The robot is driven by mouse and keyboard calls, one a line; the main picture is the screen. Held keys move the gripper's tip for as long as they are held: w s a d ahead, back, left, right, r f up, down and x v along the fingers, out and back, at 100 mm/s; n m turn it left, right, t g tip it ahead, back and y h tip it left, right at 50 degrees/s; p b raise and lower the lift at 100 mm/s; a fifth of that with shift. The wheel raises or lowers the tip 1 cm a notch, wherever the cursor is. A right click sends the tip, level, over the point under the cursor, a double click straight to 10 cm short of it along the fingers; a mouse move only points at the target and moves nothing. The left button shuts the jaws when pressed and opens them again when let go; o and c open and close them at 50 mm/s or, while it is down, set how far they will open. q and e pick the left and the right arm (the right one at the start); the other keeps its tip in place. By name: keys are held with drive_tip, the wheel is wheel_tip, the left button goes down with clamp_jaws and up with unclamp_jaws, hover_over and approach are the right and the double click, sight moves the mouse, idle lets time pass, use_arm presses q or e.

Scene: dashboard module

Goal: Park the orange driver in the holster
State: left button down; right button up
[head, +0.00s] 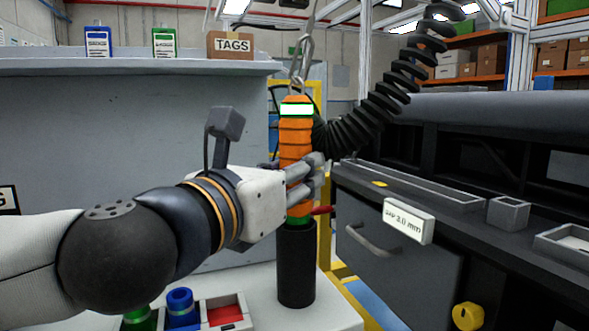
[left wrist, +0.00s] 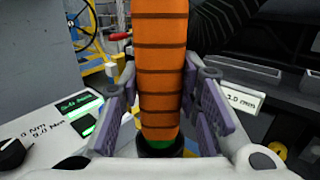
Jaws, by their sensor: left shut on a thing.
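The orange driver (head: 295,145) stands upright, with a lit white-green band near its top and a green ring near its lower end. My left gripper (head: 308,178) is shut on its lower body; in the left wrist view the fingers lie on both sides of the driver (left wrist: 160,75). The black cylindrical holster (head: 296,265) stands on the white bench directly below. The driver's lower end meets the holster's mouth, which also shows in the left wrist view (left wrist: 160,150). How deep it sits inside is hidden. My right gripper is not in view.
A black coiled hose (head: 385,95) and a metal hook (head: 299,60) are at the driver's top. The dark dashboard module (head: 400,250) is close on the right.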

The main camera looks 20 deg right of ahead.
use_arm(q)
drive_tip(key=shift+f, duration=0.15)
drive_tip(key=c, duration=1.1)
unclamp_jaws()
